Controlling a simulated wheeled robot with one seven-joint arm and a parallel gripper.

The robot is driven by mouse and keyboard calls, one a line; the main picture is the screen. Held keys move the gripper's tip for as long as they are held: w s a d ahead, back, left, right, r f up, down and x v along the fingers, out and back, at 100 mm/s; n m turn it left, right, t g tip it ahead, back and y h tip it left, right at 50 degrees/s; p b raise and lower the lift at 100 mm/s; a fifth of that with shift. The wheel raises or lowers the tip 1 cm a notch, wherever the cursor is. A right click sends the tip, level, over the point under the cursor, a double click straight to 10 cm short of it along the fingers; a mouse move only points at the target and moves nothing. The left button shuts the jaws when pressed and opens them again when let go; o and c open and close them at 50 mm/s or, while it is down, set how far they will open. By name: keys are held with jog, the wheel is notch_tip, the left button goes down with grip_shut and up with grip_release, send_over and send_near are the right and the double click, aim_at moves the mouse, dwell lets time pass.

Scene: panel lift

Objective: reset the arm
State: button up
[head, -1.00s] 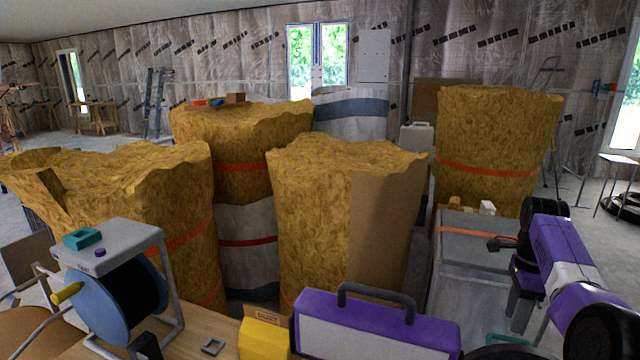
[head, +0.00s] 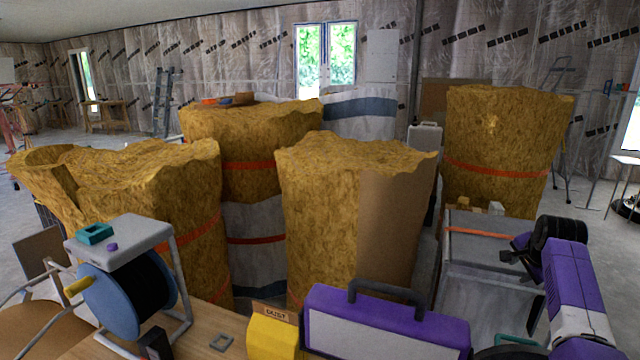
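My arm shows at the lower right of the head view, in purple, white and black. It is bent, and its dark end, my gripper (head: 511,250), points left, beside the grey crate-like box. The gripper is small and dark here, and I cannot tell whether its fingers are open or shut. Nothing is clearly seen held in it.
A purple and white case (head: 385,322) with a dark handle, a yellow box (head: 272,332) and a blue cable reel (head: 118,298) stand on the wooden bench in front. Tall insulation rolls (head: 325,215) stand behind. A grey box (head: 470,262) is near the arm.

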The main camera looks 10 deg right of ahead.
notch_tip(320, 180, down, 4)
jog(key=a+n+t+h, duration=0.1)
jog(key=a+n+t, duration=0.1)
jog(key=n+t+h+b, duration=0.1)
jog(key=n+t+b, duration=0.2)
jog(key=n+t, duration=0.25)
send_over(484, 354)
jog(key=shift+n+g, duration=0.45)
notch_tip(484, 354, down, 7)
jog(key=shift+f, duration=0.15)
jog(key=s+a+n+t+y+b, duration=0.2)
jog(key=s+a+n, duration=0.1)
jog(key=s+a, duration=0.75)
jog(key=s+a+r+n+t+y+b, duration=0.1)
jog(key=s+a+n, duration=0.2)
jog(key=s+a, duration=0.7)
jog(key=s+a+n+t+y+b, duration=0.2)
jog(key=s+a, duration=0.4)
jog(key=s, duration=0.9)
jog(key=s+a+f+n+g+y+b, duration=0.1)
jog(key=s+a+f+g+y, duration=0.2)
jog(key=s, duration=0.8)
notch_tip(484, 354, up, 18)
jog(key=h+p, duration=0.1)
jog(key=p, duration=1.7)
jog(key=shift+g, duration=0.3)
jog(key=shift+s+f, duration=0.1)
